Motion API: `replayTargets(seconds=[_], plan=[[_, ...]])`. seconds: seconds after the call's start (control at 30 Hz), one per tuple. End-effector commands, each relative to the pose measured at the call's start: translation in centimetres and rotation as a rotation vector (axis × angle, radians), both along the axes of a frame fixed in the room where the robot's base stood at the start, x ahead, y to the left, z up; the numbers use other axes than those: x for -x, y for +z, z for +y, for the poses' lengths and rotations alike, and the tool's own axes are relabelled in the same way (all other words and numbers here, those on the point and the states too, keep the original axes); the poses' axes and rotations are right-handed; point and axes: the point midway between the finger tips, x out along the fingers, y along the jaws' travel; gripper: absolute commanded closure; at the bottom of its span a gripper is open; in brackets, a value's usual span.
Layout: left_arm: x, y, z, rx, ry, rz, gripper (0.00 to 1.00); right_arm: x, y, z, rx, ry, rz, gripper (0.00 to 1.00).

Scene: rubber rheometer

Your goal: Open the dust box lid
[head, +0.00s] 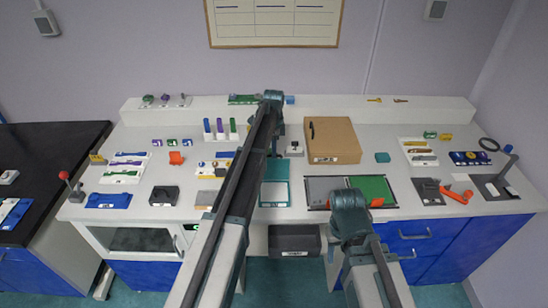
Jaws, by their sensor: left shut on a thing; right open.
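A closed brown box (335,142) with a flat top stands at the back middle of the bench. A dark curved handle (312,130) shows at its left side. I take it for the dust box, but no label on it can be read. My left gripper (276,148) is left of the box and apart from the handle. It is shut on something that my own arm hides. My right gripper (352,238) is open at the front edge of the bench, by the grey and green mats, its fingers mostly hidden by its wrist.
A grey mat (322,187) and a green mat (378,189) lie in front of the brown box. A dark bin (295,239) is under the bench. A small white stand (294,149) is left of the box. Racks and tools fill both sides.

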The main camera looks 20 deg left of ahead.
Motion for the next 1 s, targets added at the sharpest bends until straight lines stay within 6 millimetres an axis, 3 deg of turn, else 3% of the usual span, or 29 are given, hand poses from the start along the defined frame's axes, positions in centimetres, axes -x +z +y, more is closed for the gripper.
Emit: replayTargets(seconds=[0.4, 1.0], plan=[[-2.8, -1.8, 0.8, -0.003, 0.002, -0.005, 1.00, 0.0, -1.8, 0.0, 0.000, -0.001, 0.000, 0.50], [-3.8, -2.2, 1.3, -0.006, 0.005, -0.006, 1.00, 0.0, -2.2, 0.0, 0.000, -0.001, 0.000, 0.50]])
